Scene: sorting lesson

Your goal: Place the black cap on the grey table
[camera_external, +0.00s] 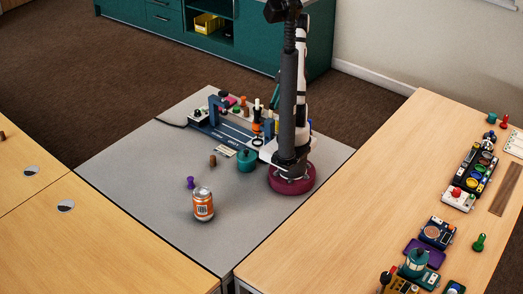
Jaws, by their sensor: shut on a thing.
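The grey table (150,170) stands in the middle, with bare surface at its left and front. My arm stands upright at its right side on a round maroon base. My gripper is hidden behind my arm links, so its jaws and anything in them do not show. I cannot pick out the black cap for certain among the small dark things at the back of the table.
An orange can (203,205) stands near the front, with a purple peg (190,183) and a brown piece (212,160) behind it. A teal pot (247,160) stands beside my base. A blue frame (218,112) and several small items crowd the back. Wooden tables adjoin both sides.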

